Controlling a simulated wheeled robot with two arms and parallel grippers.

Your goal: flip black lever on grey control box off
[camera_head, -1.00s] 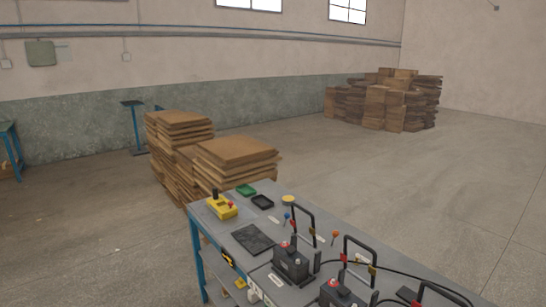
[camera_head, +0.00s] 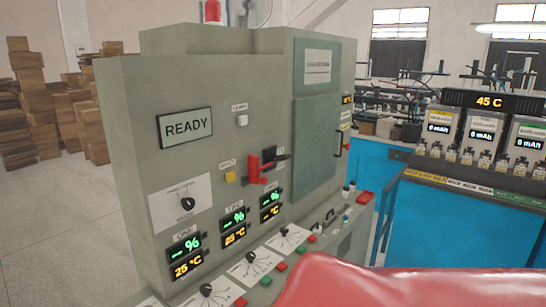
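The grey control box (camera_head: 130,120) stands large in the middle left of the head view, with a "READY" display on its upper front. A red switch part (camera_head: 254,169) is mounted on its front, right of a yellow button. A short black lever (camera_head: 279,158) sticks out to the right beside it, roughly level. Whether this position is on or off cannot be told. Neither of my grippers shows in the view.
A sloped panel with dials (camera_head: 250,268) and coloured buttons juts from the box's lower front. A large red rounded surface (camera_head: 385,287) fills the bottom right close up. A blue bench (camera_head: 450,225) with battery chargers stands to the right. Stacked boards (camera_head: 35,110) lie far left.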

